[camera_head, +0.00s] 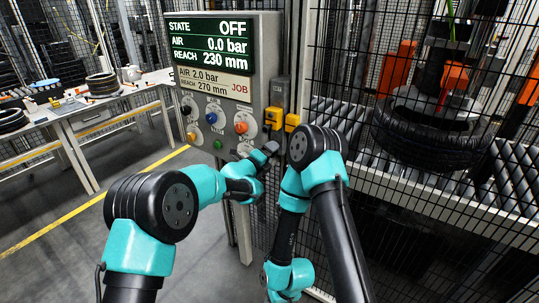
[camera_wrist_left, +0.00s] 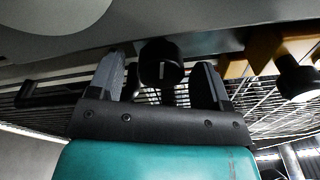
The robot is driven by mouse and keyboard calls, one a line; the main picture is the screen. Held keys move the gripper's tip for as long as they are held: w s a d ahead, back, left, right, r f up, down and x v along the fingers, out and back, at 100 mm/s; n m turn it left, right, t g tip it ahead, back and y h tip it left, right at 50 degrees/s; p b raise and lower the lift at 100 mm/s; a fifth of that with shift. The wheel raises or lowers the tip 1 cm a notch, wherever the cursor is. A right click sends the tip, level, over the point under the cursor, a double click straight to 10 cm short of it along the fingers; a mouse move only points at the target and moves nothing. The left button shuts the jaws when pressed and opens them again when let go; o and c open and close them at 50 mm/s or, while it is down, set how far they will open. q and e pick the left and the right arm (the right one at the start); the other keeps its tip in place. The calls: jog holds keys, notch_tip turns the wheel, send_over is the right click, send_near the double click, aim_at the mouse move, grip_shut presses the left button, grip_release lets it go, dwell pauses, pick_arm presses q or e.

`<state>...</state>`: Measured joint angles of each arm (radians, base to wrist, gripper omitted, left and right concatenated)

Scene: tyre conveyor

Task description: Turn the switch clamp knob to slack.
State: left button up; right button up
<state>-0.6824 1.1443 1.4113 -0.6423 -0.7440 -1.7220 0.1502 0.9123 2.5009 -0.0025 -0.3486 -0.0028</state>
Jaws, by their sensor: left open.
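The control panel (camera_head: 258,85) stands in the middle of the head view. Its display (camera_head: 210,44) reads STATE OFF, AIR 0.0 bar, REACH 230 mm. My left gripper (camera_head: 268,149) is at the panel's lower right corner. In the left wrist view its fingers are open, with a black knob (camera_wrist_left: 161,64) showing between them. I see a gap on both sides of the knob. No label is readable there, so I cannot tell the knob's name or setting. In the head view my gripper hides this knob. My right arm is in view, but its gripper is not.
The panel also has a blue knob (camera_head: 210,117), an orange knob (camera_head: 240,127) and a green button (camera_head: 218,144). Yellow blocks (camera_head: 273,117) sit at its right side. Behind the mesh fence, a tyre (camera_head: 432,146) is above rollers (camera_head: 507,172). A workbench (camera_head: 97,113) stands left.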

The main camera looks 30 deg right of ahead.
pick_arm(q)
jog(key=shift+c, duration=0.3)
jog(key=c, duration=0.9)
jog(key=shift+n, duration=3.5)
jog(key=o, duration=1)
jog(key=shift+c, duration=0.2)
